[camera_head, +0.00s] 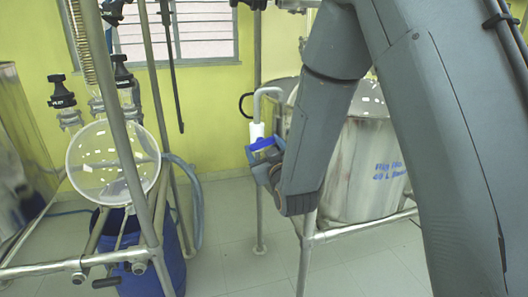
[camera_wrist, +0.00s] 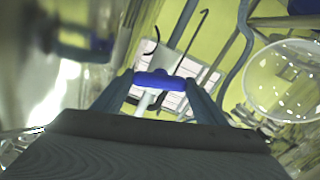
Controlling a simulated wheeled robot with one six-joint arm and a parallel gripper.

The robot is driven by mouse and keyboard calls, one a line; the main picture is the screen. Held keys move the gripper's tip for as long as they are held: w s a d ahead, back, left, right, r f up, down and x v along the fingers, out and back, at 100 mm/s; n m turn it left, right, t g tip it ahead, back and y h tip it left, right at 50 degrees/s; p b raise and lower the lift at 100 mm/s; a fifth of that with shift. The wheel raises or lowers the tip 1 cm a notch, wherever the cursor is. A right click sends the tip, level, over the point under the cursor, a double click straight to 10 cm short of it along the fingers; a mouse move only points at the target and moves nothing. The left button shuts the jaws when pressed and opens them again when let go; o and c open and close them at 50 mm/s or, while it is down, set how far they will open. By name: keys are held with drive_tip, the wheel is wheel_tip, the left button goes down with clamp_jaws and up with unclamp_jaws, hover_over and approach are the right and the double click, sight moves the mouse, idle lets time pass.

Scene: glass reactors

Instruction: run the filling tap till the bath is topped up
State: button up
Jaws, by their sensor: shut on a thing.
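The filling tap has a grey bent spout pipe (camera_head: 268,92) and a white body (camera_head: 257,131) at the near left of the steel bath (camera_head: 365,168). Its blue handle (camera_head: 261,144) is in my gripper (camera_head: 266,162). In the wrist view, the blue handle (camera_wrist: 159,79) lies between the two fingers of my gripper (camera_wrist: 158,88), with a white stem below it. The bath carries blue lettering, partly too small to read. My arm covers much of the bath's rim, and I cannot see the water level or any flow.
A round glass flask (camera_head: 110,165) hangs in a metal frame at the left, above a blue bucket (camera_head: 160,262). It also shows in the wrist view (camera_wrist: 285,80). Metal rails surround the bath (camera_head: 365,228). Open tiled floor (camera_head: 240,215) lies between the frames.

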drive_tip(key=shift+m+b, duration=0.7)
drive_tip(key=shift+m, duration=0.8)
drive_tip(key=o, duration=1.1)
drive_tip(key=shift+c, duration=0.2)
drive_tip(key=b+v, duration=0.1)
drive_tip(key=v, duration=0.7)
drive_tip(key=shift+b, duration=0.35)
